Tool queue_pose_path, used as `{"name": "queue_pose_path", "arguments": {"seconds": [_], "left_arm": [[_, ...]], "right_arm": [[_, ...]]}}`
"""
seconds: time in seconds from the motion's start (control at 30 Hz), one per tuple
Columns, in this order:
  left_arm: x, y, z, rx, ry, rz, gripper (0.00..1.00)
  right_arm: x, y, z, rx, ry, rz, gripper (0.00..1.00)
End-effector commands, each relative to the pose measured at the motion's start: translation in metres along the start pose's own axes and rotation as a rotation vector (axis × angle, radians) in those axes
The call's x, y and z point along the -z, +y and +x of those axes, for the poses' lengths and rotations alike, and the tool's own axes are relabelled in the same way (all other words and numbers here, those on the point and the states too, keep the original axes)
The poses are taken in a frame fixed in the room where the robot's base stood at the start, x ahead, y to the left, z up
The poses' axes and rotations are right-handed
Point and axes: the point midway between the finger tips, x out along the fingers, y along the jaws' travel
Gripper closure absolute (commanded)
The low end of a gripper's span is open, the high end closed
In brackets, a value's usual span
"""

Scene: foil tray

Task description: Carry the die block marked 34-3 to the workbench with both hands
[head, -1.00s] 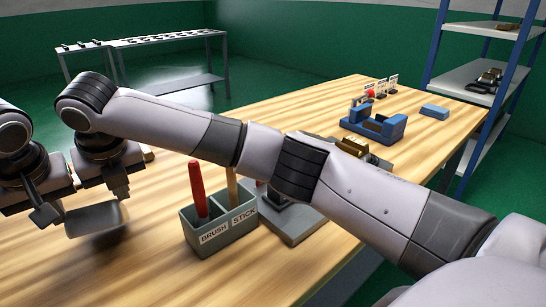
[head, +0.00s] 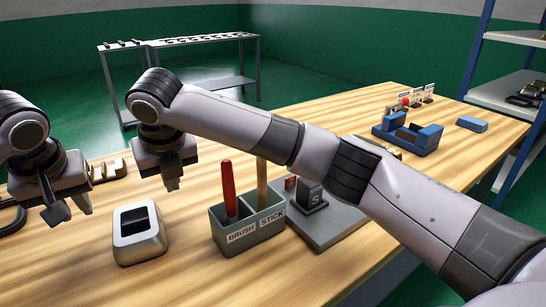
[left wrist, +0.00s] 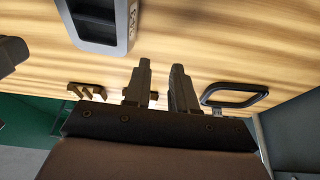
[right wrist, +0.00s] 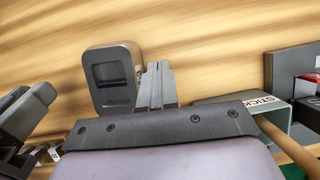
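The die block (head: 140,243) is a pale metal block with rounded corners and a dark rectangular recess on top. It rests on the wooden workbench (head: 75,270) and also shows in the left wrist view (left wrist: 97,38) and the right wrist view (right wrist: 112,98). Neither gripper touches the block.
A grey caddy (head: 248,232) marked BRUSH and STICK stands right of the block. A grey plate (head: 325,225) with a dark stand is beyond it. A blue fixture (head: 410,138) sits further back. Small brass pieces (head: 107,170) and a dark ring (head: 10,218) lie at the left.

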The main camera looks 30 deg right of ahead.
Motion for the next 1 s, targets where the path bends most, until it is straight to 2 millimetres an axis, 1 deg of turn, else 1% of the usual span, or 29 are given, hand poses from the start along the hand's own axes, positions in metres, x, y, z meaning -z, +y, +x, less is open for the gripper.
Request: {"name": "queue_pose_path", "arguments": {"seconds": [0.1, 0.13, 0.2, 0.47, 0.57, 0.67, 1.0], "left_arm": [[0.000, 0.000, 0.000, 0.001, -0.001, -0.001, 0.74], [0.000, 0.000, 0.000, 0.001, -0.001, -0.001, 0.74], [0.000, -0.001, 0.000, 0.001, -0.001, -0.001, 0.74], [0.000, -0.001, 0.000, 0.002, -0.001, -0.001, 0.74], [0.000, -0.001, -0.004, 0.001, 0.000, -0.001, 0.74], [0.001, -0.001, -0.017, 0.001, 0.003, -0.002, 0.74], [0.001, 0.000, -0.087, 0.001, 0.004, -0.001, 0.74]], "right_arm": [[0.000, 0.000, 0.000, 0.001, 0.001, 0.001, 1.00], [0.000, 0.000, 0.000, 0.001, 0.001, 0.001, 0.94], [0.000, -0.001, 0.000, 0.001, 0.001, 0.001, 0.74], [0.000, -0.001, 0.000, 0.002, 0.001, 0.002, 0.74], [0.000, -0.001, 0.000, 0.002, 0.001, 0.002, 0.74], [0.000, -0.001, 0.000, 0.002, 0.001, 0.002, 0.74], [0.000, -0.001, 0.000, 0.002, 0.000, 0.002, 0.74]]}}
